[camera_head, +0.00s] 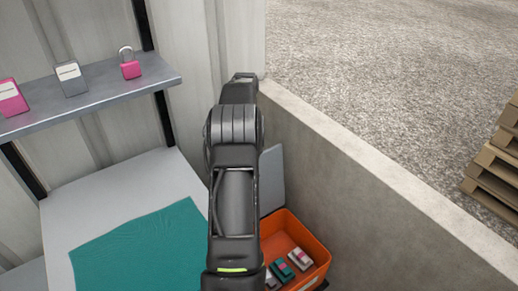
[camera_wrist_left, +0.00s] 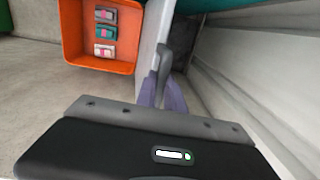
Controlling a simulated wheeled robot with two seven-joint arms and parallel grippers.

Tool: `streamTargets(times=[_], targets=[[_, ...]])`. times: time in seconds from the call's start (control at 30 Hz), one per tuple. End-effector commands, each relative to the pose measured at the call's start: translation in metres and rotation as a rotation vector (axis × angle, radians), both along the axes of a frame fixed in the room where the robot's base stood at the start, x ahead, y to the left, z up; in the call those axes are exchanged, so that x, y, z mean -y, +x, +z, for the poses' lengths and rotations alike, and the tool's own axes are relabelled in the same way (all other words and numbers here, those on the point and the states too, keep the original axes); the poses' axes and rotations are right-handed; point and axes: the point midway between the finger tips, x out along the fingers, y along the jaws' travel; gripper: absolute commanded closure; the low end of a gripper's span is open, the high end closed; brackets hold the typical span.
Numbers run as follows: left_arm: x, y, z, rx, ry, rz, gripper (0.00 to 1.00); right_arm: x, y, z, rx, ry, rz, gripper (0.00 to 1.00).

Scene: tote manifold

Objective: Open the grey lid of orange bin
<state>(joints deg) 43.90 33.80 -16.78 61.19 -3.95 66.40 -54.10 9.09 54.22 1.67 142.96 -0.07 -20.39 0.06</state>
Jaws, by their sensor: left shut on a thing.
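The orange bin (camera_head: 312,248) stands low at the right, beside the concrete wall, with its top uncovered. Its grey lid (camera_head: 271,178) stands raised at the bin's far side, partly hidden behind my arm. In the left wrist view the bin (camera_wrist_left: 68,30) is at upper left and the lid (camera_wrist_left: 150,32) shows nearly edge-on beside it. My left gripper (camera_wrist_left: 164,82) is shut on the lid at its edge. The gripper's fingers are hidden in the head view. My right gripper is in neither view.
Small pink, teal and grey packs (camera_head: 283,268) lie in the bin. A concrete wall (camera_head: 370,200) runs close on the right. A teal mat (camera_head: 145,250) lies on a pale table (camera_head: 75,205) at left, below a shelf (camera_head: 100,93). Pallets (camera_head: 495,165) stand beyond the wall.

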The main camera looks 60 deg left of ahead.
Motion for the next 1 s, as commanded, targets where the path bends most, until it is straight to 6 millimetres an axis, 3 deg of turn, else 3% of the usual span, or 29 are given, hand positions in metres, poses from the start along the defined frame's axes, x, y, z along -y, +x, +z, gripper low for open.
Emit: streamTargets(times=[0.47,0.5,0.73,1.0], targets=[[-0.0034,-0.0064,-0.0075,-0.010,-0.012,0.001,1.00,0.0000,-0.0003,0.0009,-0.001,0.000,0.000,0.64],[-0.0033,-0.0064,-0.0075,-0.010,-0.012,0.001,0.85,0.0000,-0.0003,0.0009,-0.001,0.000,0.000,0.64],[-0.0045,-0.0046,-0.0044,-0.004,-0.007,0.000,0.66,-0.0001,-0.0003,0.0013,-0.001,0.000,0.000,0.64],[-0.0051,-0.0035,-0.0020,-0.001,-0.004,-0.001,0.66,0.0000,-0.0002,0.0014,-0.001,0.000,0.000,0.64]])
